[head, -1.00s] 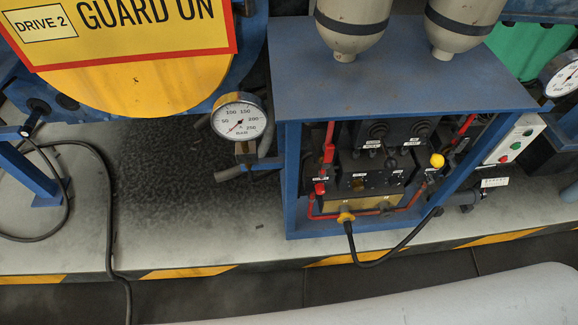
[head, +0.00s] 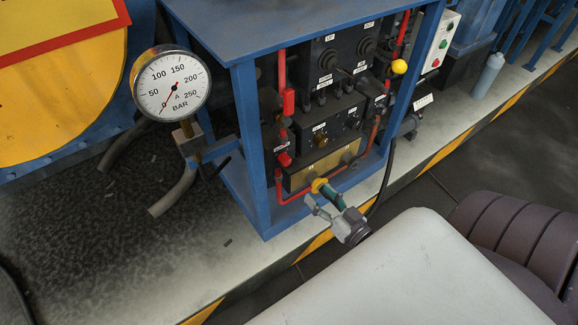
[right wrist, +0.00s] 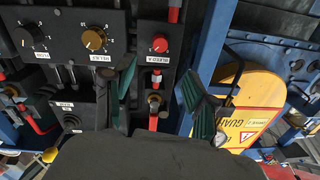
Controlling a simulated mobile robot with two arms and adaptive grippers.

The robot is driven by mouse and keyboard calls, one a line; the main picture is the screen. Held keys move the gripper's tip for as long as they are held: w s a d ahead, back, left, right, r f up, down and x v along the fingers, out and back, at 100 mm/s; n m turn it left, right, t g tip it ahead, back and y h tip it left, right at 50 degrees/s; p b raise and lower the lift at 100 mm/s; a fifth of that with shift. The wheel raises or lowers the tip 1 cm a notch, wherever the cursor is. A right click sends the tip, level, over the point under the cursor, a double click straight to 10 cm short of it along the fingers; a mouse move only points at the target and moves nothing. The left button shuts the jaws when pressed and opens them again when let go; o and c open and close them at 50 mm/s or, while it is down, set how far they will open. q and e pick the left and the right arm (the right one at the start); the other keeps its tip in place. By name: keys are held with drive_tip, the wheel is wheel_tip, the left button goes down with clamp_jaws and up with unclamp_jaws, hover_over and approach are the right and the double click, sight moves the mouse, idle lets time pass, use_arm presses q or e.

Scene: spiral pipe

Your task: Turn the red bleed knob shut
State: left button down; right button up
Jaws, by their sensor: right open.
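The red knob (head: 284,160) sits at the left of the dark panel inside the blue frame, beside a small white label. In the right wrist view the red knob (right wrist: 159,44) shows above its label, beyond and between my fingertips and apart from them. My left gripper is not in view.
A gauge marked A BAR (head: 170,87) stands left of the blue frame (head: 251,150), its needle near 0. Red pipes (head: 282,195), a black hose (head: 384,185) and a yellow ball (head: 399,67) are near the panel. Brass-coloured knob (right wrist: 94,39) is beside the red one.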

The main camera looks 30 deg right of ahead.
sight(288, 163)
drive_tip(key=w+b, duration=0.1)
drive_tip(key=w, duration=0.8)
drive_tip(key=shift+w+a, duration=0.1)
drive_tip(key=shift+a, duration=0.1)
drive_tip(key=w, duration=0.3)
drive_tip(key=shift+w+a+b, duration=0.1)
drive_tip(key=shift+w+b, duration=0.2)
drive_tip(key=shift+b, duration=0.1)
drive_tip(key=shift+w+r, duration=0.1)
drive_tip(key=shift+w, duration=0.35)
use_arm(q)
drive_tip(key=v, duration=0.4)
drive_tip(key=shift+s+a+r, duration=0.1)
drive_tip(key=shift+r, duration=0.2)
use_arm(e)
clamp_jaws()
